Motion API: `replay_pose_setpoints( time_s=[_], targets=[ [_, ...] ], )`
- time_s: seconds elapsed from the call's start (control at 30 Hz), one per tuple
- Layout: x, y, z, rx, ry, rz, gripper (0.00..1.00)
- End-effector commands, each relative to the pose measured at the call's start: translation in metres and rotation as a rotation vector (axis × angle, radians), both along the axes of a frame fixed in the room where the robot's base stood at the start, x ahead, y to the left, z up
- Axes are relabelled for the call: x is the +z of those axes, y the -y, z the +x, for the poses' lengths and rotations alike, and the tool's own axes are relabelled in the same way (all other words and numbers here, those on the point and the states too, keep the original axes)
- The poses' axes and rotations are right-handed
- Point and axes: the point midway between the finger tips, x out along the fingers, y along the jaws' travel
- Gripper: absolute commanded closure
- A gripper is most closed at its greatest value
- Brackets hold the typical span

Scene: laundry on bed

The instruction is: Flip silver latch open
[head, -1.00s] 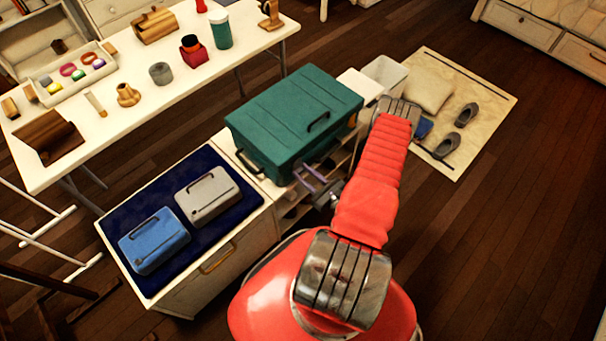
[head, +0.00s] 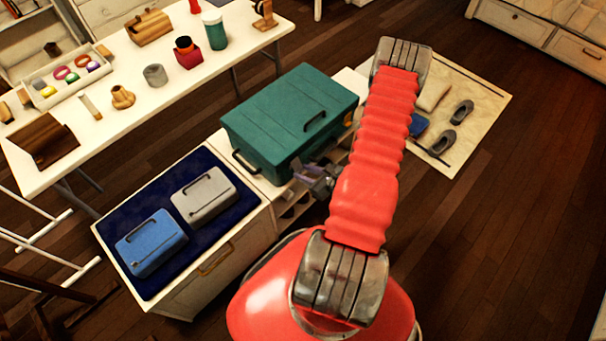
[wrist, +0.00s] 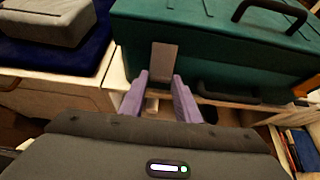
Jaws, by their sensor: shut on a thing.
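The green case (head: 292,120) stands on the white cabinet, with a dark handle on its lid. Its silver latch (wrist: 164,60) shows in the wrist view as a grey flat plate at the case's near side. My gripper (head: 302,170) is at that side of the case. In the wrist view the purple fingers of my gripper (wrist: 160,82) stand on either side of the latch's lower end and are shut on it.
A blue case (head: 152,243) and a grey case (head: 203,196) lie on a navy mat (head: 117,222) to the left. Shelves with books (wrist: 303,148) are below right. A long white table (head: 75,184) with several small objects stands behind.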

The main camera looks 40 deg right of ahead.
Motion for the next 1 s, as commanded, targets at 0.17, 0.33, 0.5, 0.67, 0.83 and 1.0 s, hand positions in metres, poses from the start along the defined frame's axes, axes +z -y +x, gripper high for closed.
replay_pose_setpoints(
  time_s=[0.17,0.33,0.5,0.67,0.83,1.0],
  targets=[
    [0.009,0.004,-0.001,-0.003,-0.109,-0.012,0.93],
    [0.016,0.005,-0.002,-0.004,-0.215,-0.016,0.93],
    [0.022,0.004,-0.003,-0.003,-0.322,-0.018,0.93],
    [0.028,0.004,-0.003,-0.004,-0.421,-0.02,0.93],
    [0.034,0.004,-0.003,-0.004,-0.51,-0.023,0.93],
    [0.037,0.004,-0.003,-0.003,-0.575,-0.023,0.93]
  ],
)
